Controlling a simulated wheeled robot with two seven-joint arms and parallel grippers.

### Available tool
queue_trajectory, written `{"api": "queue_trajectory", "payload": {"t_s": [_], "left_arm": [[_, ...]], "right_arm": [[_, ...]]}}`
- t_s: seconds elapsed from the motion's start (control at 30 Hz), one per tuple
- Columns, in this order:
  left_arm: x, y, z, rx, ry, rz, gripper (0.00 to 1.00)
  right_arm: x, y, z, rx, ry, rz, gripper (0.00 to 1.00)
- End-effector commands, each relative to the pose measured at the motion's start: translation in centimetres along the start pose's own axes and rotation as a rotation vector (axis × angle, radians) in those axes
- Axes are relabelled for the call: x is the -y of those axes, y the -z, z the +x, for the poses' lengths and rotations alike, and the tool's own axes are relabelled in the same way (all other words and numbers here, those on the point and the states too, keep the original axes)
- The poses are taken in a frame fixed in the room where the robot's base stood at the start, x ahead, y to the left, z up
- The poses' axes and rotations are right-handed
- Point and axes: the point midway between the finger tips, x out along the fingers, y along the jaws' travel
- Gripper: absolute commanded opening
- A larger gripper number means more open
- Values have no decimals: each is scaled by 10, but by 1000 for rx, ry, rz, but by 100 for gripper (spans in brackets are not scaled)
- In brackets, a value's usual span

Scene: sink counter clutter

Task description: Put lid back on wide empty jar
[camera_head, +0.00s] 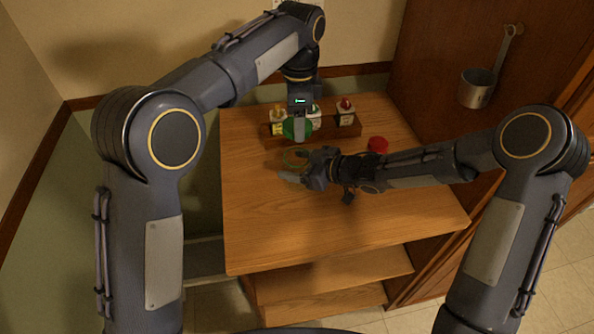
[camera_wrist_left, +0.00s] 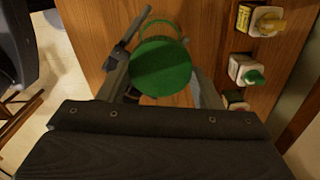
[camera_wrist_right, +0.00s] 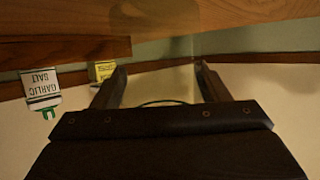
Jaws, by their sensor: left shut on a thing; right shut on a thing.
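The green round lid (camera_head: 290,128) is held between the fingers of my left gripper (camera_head: 299,125), above the counter. In the left wrist view the lid (camera_wrist_left: 160,68) fills the space between the fingertips. The wide clear jar (camera_head: 293,157) stands on the counter just in front of the lid. My right gripper (camera_head: 297,170) is shut on the jar from the side.
A low wooden rack (camera_head: 356,131) at the back holds spice containers, including garlic salt (camera_wrist_right: 42,90). A red lid or cap (camera_head: 377,144) lies right of my right gripper. The counter front (camera_head: 320,230) is clear.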

Motion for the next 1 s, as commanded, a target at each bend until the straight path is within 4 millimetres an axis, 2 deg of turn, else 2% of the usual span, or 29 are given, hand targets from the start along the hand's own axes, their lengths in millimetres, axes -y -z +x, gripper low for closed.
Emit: {"api": "queue_trajectory", "payload": {"t_s": [0.07,0.4,1.0], "left_arm": [[0,0,3,1,-1,0,38],[0,0,47,0,-4,0,38],[0,0,51,0,-2,0,38]], "right_arm": [[0,0,0,0,0,0,27],[0,0,0,0,0,0,27],[0,0,0,0,0,0,27]]}}
